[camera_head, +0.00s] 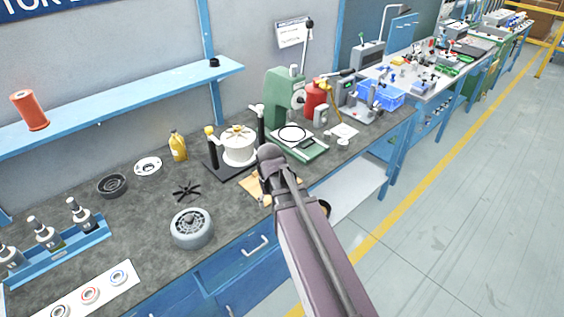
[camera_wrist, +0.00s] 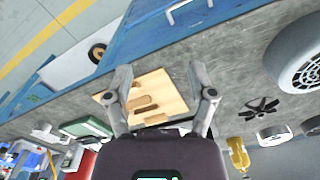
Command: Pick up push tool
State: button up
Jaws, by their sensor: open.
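A light wooden board (camera_wrist: 172,88) lies on the dark bench top, seen upside down in the wrist view, with small brown wooden pieces (camera_wrist: 146,103) on it. One of these may be the push tool, but I cannot tell for sure. My gripper (camera_wrist: 160,72) is open, its two fingers apart on either side of the board in that view, with nothing between them that it grips. In the head view my arm covers much of the board (camera_head: 254,188), and the gripper's fingers are hidden.
A grey round housing (camera_head: 192,228) and a black fan wheel (camera_head: 187,190) stand left of the board. A white pot on a black stand (camera_head: 238,150) is behind it, and a green press (camera_head: 284,98) stands farther back. The bench's front edge is close to the board.

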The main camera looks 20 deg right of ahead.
jog(key=w+d+r+p, duration=0.2)
jog(key=w+d+r, duration=0.1)
jog(key=w, duration=0.4)
jog(key=w+d+r+p, duration=0.3)
jog(key=w+d, duration=0.1)
jog(key=w, duration=0.4)
jog(key=w+d+r+p, duration=0.3)
jog(key=w+d, duration=0.1)
jog(key=w, duration=0.3)
jog(key=shift+w+m, duration=0.4)
jog(key=shift+f, duration=0.15)
notch_tip(320, 180, down, 8)
jog(key=b, duration=0.8)
jog(key=shift+f+b, duration=0.25)
jog(key=shift+b, duration=0.1)
jog(key=shift+f, duration=0.1)
jog(key=f+b, duration=0.5)
jog(key=shift+s+d, duration=0.1)
jog(key=shift+d, duration=0.1)
